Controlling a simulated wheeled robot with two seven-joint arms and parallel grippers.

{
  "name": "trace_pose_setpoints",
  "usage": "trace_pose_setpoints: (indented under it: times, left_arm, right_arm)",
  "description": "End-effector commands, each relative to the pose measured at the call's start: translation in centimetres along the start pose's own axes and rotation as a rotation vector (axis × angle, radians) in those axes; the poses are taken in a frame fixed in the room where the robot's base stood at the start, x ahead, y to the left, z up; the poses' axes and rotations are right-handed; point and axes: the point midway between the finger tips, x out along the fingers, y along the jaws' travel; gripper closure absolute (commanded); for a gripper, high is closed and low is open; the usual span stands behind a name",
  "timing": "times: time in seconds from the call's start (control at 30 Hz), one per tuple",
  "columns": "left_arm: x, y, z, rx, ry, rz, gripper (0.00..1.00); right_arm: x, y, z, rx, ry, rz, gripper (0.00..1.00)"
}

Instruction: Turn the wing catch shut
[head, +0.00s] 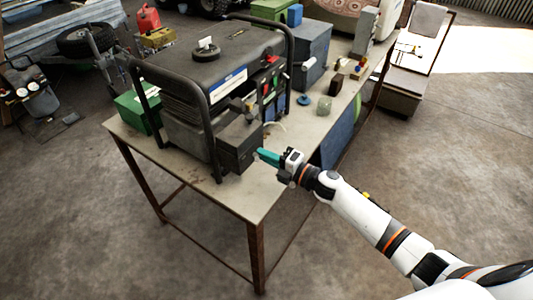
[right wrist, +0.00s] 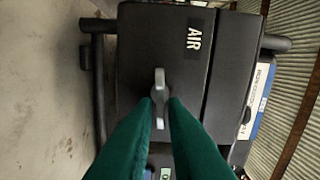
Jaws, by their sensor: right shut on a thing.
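The wing catch (right wrist: 159,80) is a small light-grey piece on the front of a dark box marked AIR (right wrist: 137,60). In the right wrist view its wings run up and down the picture. My right gripper (right wrist: 160,107) has its two green fingers closed on the lower wing. In the head view the gripper (head: 261,155) reaches the face of the dark box (head: 239,143) from the right, and the catch there is too small to make out clearly. The box sits on the near side of a black generator (head: 225,68). My left gripper is not in view.
The generator stands on a metal workbench (head: 205,195), inside a black tube frame. A dark blue-grey box (head: 312,48), a greenish jar (head: 324,105) and small items stand farther along the bench. The bench's near corner and the floor before it are clear.

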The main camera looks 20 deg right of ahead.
Motion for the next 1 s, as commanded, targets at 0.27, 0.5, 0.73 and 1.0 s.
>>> trace_pose_setpoints:
  times: [0.27, 0.5, 0.73, 1.0]
  left_arm:
    - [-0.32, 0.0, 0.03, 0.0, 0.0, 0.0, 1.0]
    - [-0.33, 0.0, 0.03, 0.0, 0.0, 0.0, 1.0]
    - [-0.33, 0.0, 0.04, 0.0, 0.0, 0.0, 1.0]
    - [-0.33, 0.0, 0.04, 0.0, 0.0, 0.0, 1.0]
  right_arm:
    - [-0.03, 0.13, -0.04, 0.076, 0.001, 0.001, 1.0]
    - [-0.03, 0.17, -0.02, 0.088, 0.0, 0.001, 1.0]
    - [-0.03, 0.18, -0.02, 0.087, 0.0, 0.001, 1.0]
    - [-0.02, 0.15, -0.01, 0.086, 0.0, 0.001, 0.68]
